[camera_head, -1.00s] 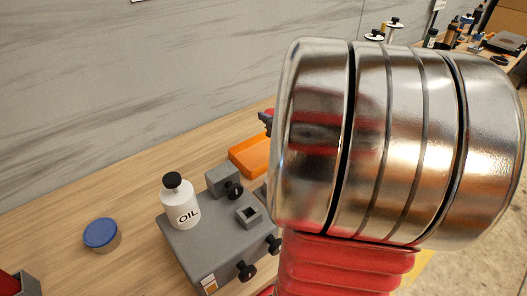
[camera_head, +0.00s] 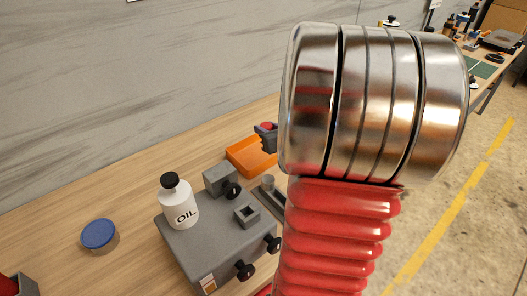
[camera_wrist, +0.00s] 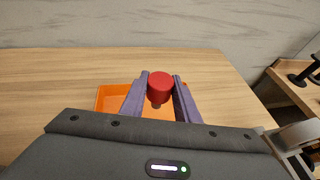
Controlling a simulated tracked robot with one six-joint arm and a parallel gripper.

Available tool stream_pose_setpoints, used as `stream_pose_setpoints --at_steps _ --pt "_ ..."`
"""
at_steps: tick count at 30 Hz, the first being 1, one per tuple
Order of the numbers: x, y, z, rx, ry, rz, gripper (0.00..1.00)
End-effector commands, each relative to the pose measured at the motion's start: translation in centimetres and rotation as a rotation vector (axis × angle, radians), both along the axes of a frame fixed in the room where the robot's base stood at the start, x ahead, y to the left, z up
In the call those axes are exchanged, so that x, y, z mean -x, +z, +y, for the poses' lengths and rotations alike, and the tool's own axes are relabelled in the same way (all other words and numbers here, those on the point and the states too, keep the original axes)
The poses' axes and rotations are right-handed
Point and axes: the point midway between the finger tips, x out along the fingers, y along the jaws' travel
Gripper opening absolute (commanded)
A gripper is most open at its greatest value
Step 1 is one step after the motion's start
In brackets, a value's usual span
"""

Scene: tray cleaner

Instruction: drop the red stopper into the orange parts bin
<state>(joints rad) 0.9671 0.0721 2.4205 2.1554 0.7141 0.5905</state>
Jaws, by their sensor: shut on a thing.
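The red stopper (camera_wrist: 160,87) is held between the two purple fingers of my gripper (camera_wrist: 160,88) in the wrist view. It also shows as a small red spot in the head view (camera_head: 266,127). The orange parts bin (camera_head: 241,164) lies on the wooden bench in the head view, partly hidden by my arm and gripper (camera_head: 267,137). In the wrist view the bin (camera_wrist: 108,99) shows behind and below the fingers. The stopper appears above the bin's area; its exact height over it is hard to tell.
A grey machine block (camera_head: 215,243) with black knobs stands on the bench, with a white oil bottle (camera_head: 178,205) on it. A blue-lidded round container (camera_head: 99,236) sits to the left. A grey wall (camera_head: 120,90) runs behind the bench.

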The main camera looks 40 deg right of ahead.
Motion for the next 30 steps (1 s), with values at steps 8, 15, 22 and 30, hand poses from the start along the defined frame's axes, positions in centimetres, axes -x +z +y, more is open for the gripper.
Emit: stream_pose_setpoints --at_steps 8,15,22,30 --pt "-0.03 -0.73 0.05 0.001 0.001 -0.001 0.07" --pt "-0.05 -0.71 0.08 0.001 0.001 -0.001 0.34" --pt "-0.07 -0.70 0.10 0.001 0.003 0.000 0.50" --pt "-0.06 -0.68 0.15 0.001 0.003 0.000 0.50"
